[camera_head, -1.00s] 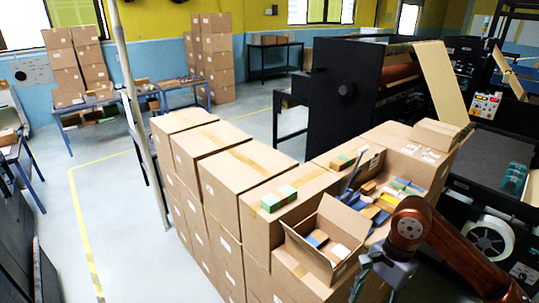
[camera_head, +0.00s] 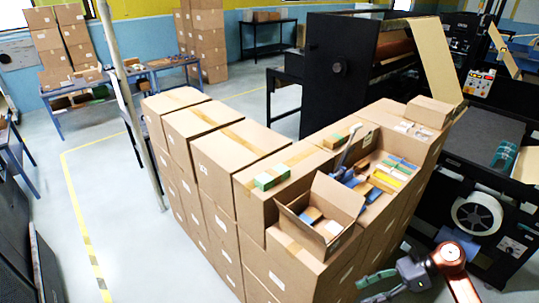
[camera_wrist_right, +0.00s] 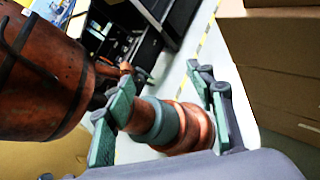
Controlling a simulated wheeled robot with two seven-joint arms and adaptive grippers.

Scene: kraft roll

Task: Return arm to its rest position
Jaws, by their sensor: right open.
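My right gripper (camera_head: 375,286) is at the bottom edge of the head view, in front of and below the top of the carton stack. It is apart from the open carton (camera_head: 318,215). In the right wrist view the right gripper (camera_wrist_right: 163,88) has its two green-padded fingers spread, with no object held between them. A copper link of my own arm shows behind the fingers. My right arm comes in from the bottom right of the head view. My left gripper is in neither view.
A tall stack of cartons (camera_head: 222,153) stands close beside my right gripper. Small boxes lie in a recess (camera_head: 375,180) on top. A black machine with a white roll (camera_head: 478,214) stands at the right. The floor at the left (camera_head: 120,225) is clear.

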